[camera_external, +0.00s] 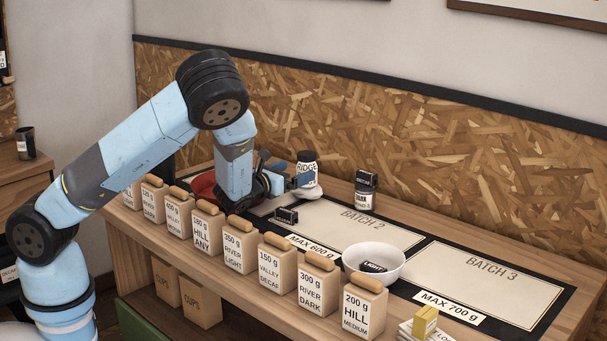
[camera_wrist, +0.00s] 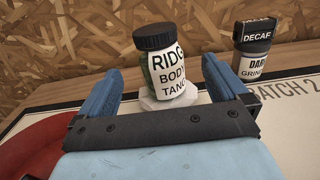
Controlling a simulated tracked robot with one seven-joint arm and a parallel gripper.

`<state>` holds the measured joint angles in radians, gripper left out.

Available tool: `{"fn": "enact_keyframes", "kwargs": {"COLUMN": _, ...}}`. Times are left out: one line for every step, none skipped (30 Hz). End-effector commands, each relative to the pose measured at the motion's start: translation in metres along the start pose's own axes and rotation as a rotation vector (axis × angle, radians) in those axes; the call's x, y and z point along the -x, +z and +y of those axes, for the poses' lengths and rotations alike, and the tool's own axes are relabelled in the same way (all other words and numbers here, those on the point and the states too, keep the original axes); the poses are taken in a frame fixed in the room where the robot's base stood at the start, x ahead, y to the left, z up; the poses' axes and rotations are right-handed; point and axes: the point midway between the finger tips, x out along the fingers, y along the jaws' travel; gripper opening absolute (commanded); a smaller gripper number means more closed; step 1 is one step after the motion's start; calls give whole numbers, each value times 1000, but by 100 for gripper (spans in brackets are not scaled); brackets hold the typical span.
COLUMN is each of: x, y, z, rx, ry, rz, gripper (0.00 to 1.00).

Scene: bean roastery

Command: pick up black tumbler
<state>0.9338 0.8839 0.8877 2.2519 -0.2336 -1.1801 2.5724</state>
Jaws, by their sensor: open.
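A dark tumbler-like cup with a pale label (camera_external: 25,143) stands upright on the wooden side cabinet at the far left; I cannot tell if its colour is true black. It is far from my gripper and outside the wrist view. My gripper (camera_external: 288,178) is over the back left of the bench, open and empty. In the wrist view, its blue fingers (camera_wrist: 162,75) flank a black-lidded jar labelled RIDGE (camera_wrist: 168,65), which stands upright just beyond them. I cannot tell whether they touch it. The jar also shows in the external view (camera_external: 307,166).
Several labelled bean bags (camera_external: 363,312) line the bench front. A black-topped DECAF container (camera_external: 366,188) stands behind the BATCH 2 mat. A white bowl (camera_external: 398,265) holds a small dark item. A red dish (camera_external: 203,187) sits by my gripper. BATCH 3 (camera_external: 490,275) is mostly clear.

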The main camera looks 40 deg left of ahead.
Motion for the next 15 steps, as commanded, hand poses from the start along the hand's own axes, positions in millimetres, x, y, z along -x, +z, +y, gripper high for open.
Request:
{"fn": "enact_keyframes", "kwargs": {"x": 0, "y": 11, "z": -1, "rx": 2, "ry": -2, "rz": -5, "gripper": 100}}
{"fn": "enact_keyframes", "kwargs": {"x": 0, "y": 19, "z": -1, "rx": 3, "ry": -2, "rz": -6, "gripper": 100}}
{"fn": "enact_keyframes", "kwargs": {"x": 0, "y": 31, "z": -1, "rx": 4, "ry": -2, "rz": -6, "gripper": 100}}
{"fn": "enact_keyframes", "kwargs": {"x": 0, "y": 42, "z": -2, "rx": 5, "ry": -3, "rz": -8, "gripper": 100}}
{"fn": "enact_keyframes", "kwargs": {"x": 0, "y": 54, "z": -2, "rx": 5, "ry": -2, "rz": -8, "gripper": 100}}
{"fn": "enact_keyframes", "kwargs": {"x": 0, "y": 69, "z": -2, "rx": 5, "ry": -3, "rz": -8, "gripper": 100}}
{"fn": "enact_keyframes", "kwargs": {"x": 1, "y": 81, "z": -2, "rx": 6, "ry": -3, "rz": -9, "gripper": 100}}
{"fn": "enact_keyframes", "kwargs": {"x": 1, "y": 91, "z": -2, "rx": 5, "ry": -3, "rz": -7, "gripper": 100}}
{"fn": "enact_keyframes", "kwargs": {"x": 1, "y": 103, "z": -2, "rx": 5, "ry": -3, "rz": -6, "gripper": 100}}
{"fn": "enact_keyframes", "kwargs": {"x": 1, "y": 112, "z": -1, "rx": 5, "ry": -3, "rz": -7, "gripper": 100}}
{"fn": "enact_keyframes", "kwargs": {"x": 1, "y": 119, "z": -2, "rx": 5, "ry": -3, "rz": -5, "gripper": 100}}
{"fn": "enact_keyframes", "kwargs": {"x": 0, "y": 129, "z": -1, "rx": 4, "ry": -2, "rz": -6, "gripper": 100}}
{"fn": "enact_keyframes", "kwargs": {"x": 0, "y": 136, "z": -1, "rx": 5, "ry": -3, "rz": -5, "gripper": 100}}
{"fn": "enact_keyframes", "kwargs": {"x": 1, "y": 143, "z": -1, "rx": 4, "ry": -3, "rz": -5, "gripper": 100}}
{"fn": "enact_keyframes", "kwargs": {"x": 0, "y": 151, "z": -1, "rx": 4, "ry": -2, "rz": -5, "gripper": 100}}
